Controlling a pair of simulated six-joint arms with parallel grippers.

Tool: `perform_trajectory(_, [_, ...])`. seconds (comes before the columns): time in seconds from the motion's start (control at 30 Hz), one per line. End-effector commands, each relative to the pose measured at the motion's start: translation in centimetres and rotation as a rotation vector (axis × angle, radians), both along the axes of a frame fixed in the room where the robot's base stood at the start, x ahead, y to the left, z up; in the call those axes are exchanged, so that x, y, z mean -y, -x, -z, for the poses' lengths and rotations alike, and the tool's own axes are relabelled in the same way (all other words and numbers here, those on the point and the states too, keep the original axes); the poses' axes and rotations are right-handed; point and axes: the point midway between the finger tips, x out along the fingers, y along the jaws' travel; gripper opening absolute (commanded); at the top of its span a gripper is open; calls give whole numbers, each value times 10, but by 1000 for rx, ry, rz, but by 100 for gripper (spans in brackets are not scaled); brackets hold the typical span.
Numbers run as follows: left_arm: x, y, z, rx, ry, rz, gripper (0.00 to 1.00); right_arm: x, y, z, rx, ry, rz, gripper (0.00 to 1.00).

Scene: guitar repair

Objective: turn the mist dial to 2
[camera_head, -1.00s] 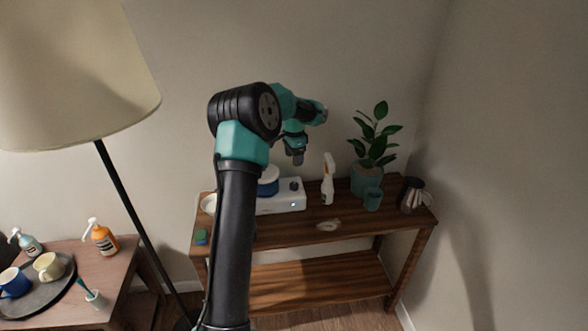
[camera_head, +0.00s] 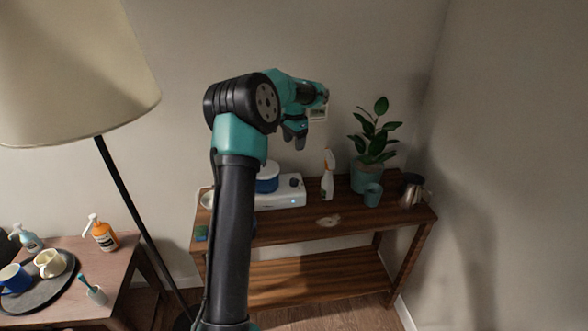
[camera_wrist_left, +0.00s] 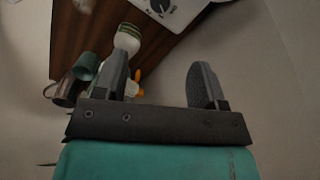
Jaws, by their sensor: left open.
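A white device (camera_head: 285,196) with a blue-and-white round tank (camera_head: 267,178) stands on the wooden console table (camera_head: 290,228). A dark dial (camera_head: 295,182) sits on its top at the right; its setting is too small to read. In the left wrist view part of the white device (camera_wrist_left: 176,12) shows at the top edge, with small dark markings. My left gripper (camera_head: 297,143) is open and empty, in the air above the device and apart from it. Its two fingers (camera_wrist_left: 161,82) stand wide apart in the wrist view. My right gripper is not in view.
A white spray bottle (camera_head: 328,178) stands right of the device, near a potted plant (camera_head: 366,178), a teal cup (camera_head: 373,196) and a metal jug (camera_head: 411,192). A lamp (camera_head: 75,75) and a side table (camera_head: 110,265) stand left.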

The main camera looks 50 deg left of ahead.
Motion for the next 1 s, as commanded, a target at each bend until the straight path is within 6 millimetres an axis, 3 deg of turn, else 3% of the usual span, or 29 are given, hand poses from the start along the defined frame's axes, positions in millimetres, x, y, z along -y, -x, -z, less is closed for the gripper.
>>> perform_trajectory(0.2, [0,0,0,0,0,-182,65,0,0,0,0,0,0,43])
perform_trajectory(0.67, [0,0,5,0,0,-191,65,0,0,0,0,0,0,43])
perform_trajectory(1.0, [0,0,49,-3,2,-191,65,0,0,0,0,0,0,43])
